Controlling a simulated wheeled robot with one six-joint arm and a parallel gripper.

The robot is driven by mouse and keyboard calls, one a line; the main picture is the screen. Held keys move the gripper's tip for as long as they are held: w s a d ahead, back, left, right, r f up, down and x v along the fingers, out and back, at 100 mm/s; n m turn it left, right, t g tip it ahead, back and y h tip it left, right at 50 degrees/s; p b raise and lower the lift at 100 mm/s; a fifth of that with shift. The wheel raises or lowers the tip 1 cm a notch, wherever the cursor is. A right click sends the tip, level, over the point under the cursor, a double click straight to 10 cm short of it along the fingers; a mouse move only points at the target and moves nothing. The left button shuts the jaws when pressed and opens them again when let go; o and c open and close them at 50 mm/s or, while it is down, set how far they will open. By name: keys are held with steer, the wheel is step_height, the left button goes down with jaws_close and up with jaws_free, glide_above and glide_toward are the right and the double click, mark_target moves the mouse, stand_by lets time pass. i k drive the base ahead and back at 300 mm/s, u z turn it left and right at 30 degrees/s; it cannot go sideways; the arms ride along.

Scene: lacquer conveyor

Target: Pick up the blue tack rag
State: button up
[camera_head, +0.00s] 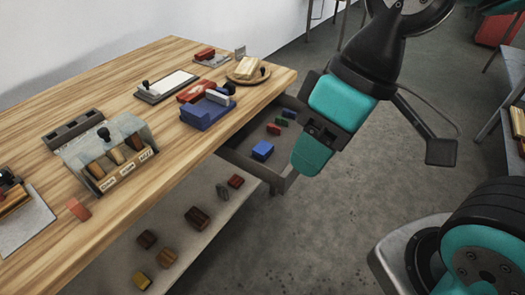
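A small blue block-like piece (262,150) lies in the open drawer (245,163) under the table's right edge. It is the best match for the blue tack rag, but its cloth texture cannot be made out. A larger blue holder (208,113) stands on the table above, with blue and pale pieces on it. My gripper (316,146), teal and black, hangs at the upper right, just right of the drawer and apart from the blue piece in the picture. Its fingertips are not clear enough to tell open from shut. No held object is visible.
The wooden table (110,75) holds a divided sorter (118,158), a framed white pad (167,85) and a round board (246,76). Several blocks lie on the lower shelf (215,225). The right floor (320,235) is clear.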

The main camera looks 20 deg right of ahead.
mark_target(261, 151)
steer(key=u, duration=1.8)
steer(key=i, duration=0.75)
steer(key=z, duration=1.8)
